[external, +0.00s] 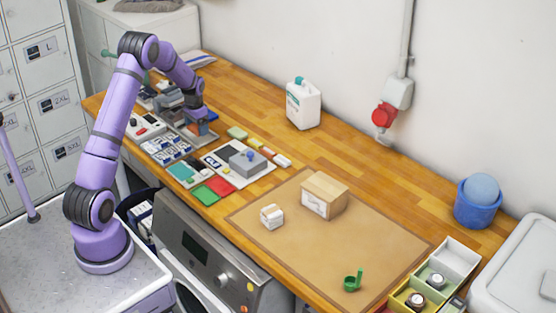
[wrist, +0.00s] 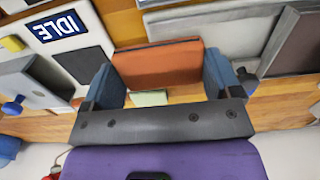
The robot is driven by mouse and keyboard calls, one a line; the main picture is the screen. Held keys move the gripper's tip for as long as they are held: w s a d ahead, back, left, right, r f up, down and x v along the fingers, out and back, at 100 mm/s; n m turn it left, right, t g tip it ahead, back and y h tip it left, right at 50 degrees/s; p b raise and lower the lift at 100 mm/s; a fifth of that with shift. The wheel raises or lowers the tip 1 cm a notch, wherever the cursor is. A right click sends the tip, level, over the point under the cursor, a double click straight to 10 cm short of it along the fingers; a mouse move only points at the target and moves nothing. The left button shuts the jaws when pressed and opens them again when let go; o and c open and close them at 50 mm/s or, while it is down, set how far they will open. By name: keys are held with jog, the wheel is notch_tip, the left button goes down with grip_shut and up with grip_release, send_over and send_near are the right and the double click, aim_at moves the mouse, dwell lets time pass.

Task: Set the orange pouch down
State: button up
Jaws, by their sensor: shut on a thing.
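The orange pouch (wrist: 155,65) is between the two blue fingers of my gripper (wrist: 162,76) in the wrist view, and the gripper is shut on it. In the external view my gripper (external: 197,127) is low over the far left part of the wooden worktop (external: 255,95), among panels and small devices. Only a small orange patch of the pouch (external: 212,116) shows there. The arm hides the rest. I cannot tell whether the pouch touches the surface under it.
A white panel with a grey, blue-knobbed box (external: 247,160) and red (external: 220,185) and green (external: 206,194) pads lie nearby. Small coloured blocks (external: 237,132) sit right of my gripper. A white jug (external: 303,103) stands at the back. The worktop between is clear.

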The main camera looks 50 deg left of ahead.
notch_tip(320, 180, up, 4)
jog(key=shift+f, duration=0.25)
jog(key=shift+w+d+r, duration=0.1)
jog(key=shift+w+d, duration=0.05)
jog(key=shift+d, duration=0.5)
jog(key=w+d+m, duration=0.2)
jog(key=d+m, duration=0.7)
jog(key=d, duration=2.5)
jog(key=s+d+m, duration=0.3)
jog(key=s+d, duration=0.2)
jog(key=d, duration=0.5)
jog(key=s+d+m, duration=0.3)
jog(key=s+d, duration=0.3)
jog(key=d, duration=0.3)
jog(key=s+d+m, duration=0.3)
jog(key=s+d, duration=0.2)
jog(key=d, duration=0.5)
notch_tip(320, 180, down, 4)
jog(key=shift+s+f, duration=0.1)
jog(key=shift+f, duration=0.15)
jog(key=shift+d+f, duration=0.1)
jog(key=shift+f, duration=0.15)
send_over(339, 246)
jog(key=shift+f, duration=2.55)
jog(key=shift+f, duration=0.15)
